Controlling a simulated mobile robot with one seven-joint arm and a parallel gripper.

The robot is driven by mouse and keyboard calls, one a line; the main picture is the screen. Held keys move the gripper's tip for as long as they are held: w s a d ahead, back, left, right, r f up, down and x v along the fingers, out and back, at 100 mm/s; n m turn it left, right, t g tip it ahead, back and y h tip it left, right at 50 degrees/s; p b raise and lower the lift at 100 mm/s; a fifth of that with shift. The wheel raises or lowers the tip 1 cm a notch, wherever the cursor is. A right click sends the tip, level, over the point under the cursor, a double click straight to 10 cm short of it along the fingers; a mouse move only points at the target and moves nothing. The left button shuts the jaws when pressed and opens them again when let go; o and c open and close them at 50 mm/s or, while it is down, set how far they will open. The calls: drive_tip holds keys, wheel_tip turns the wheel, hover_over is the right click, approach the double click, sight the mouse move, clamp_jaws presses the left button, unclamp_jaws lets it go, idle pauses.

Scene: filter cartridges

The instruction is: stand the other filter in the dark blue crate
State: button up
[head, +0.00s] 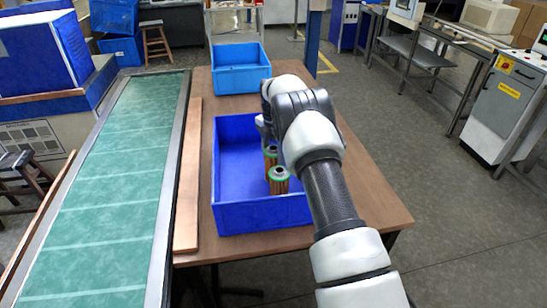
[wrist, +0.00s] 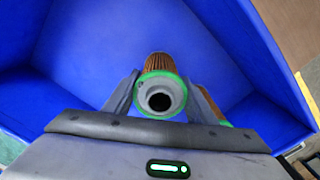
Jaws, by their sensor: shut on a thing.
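The dark blue crate (head: 232,172) stands on the brown table. Two filters with green rims and orange-brown pleated bodies are inside it, toward its right side. The nearer filter (head: 279,182) stands upright. The farther filter (head: 270,155) is partly hidden by the nearer one and my arm. In the wrist view my gripper (wrist: 162,97) is shut on a filter (wrist: 159,64), one finger on each side below its green rim. It is inside the crate; whether its base touches the floor I cannot tell. The other filter's rim (wrist: 226,123) shows partly behind the right finger.
A lighter blue crate (head: 240,78) stands behind on the same table (head: 375,205). A green-topped conveyor (head: 110,180) runs along the left, with a wooden strip (head: 188,180) beside it. The left part of the dark blue crate is empty.

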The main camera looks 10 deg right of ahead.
drive_tip(key=o, duration=1.1)
drive_tip(key=shift+o, duration=0.2)
